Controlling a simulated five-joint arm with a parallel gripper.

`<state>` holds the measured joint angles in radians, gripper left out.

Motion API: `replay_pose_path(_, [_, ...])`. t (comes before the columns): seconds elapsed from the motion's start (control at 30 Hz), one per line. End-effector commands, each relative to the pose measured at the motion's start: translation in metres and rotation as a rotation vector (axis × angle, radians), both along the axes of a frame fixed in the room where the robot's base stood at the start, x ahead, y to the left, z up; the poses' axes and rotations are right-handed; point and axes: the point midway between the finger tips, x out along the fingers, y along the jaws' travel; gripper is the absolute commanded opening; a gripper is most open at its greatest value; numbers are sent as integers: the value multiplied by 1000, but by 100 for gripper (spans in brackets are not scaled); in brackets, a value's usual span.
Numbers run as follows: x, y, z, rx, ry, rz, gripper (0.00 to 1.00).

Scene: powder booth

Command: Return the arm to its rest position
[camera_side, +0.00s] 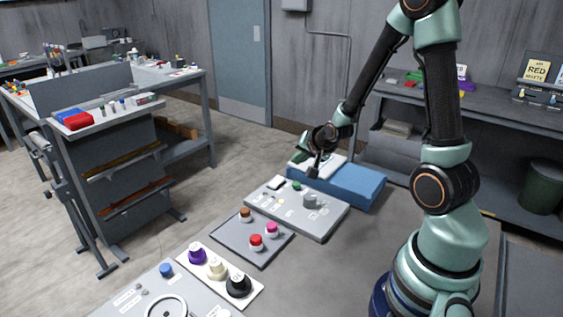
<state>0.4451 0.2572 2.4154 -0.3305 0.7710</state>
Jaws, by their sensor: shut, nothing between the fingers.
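My gripper (314,172) hangs at the end of my raised, bent arm.
A dark tray (228,241) holds brown, red and pink-topped pots. In front, a white tray (249,293) holds purple, cream and black pots. A blue-capped pot (166,269) stands at the front left. The table between the trays and my base is bare.

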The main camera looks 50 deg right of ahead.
Motion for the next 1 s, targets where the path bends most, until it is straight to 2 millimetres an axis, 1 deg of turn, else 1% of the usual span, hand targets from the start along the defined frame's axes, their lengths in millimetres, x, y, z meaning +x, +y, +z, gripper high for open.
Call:
replay_pose_path(0.17, [0, 1, 1, -2, 1, 4, 0])
replay_pose_path(0.27, [3, 8, 9, -16, 14, 39, 0])
replay_pose_path(0.37, [4, 26, 26, -48, 50, 121, 0])
replay_pose_path(0.47, [2, 52, 49, -96, 103, 243, 0])
replay_pose_path(0.53, [-3, 72, 66, -131, 144, 338, 0])
replay_pose_path(0.67, [-19, 107, 93, -200, 214, 514, 0])
replay_pose_path(0.8, [-46, 142, 119, -274, 283, 706, 0])
replay_pose_path(0.9, [-68, 162, 133, -323, 324, 832, 0])
replay_pose_path(1.0, [-88, 177, 143, -362, 358, 936, 0])
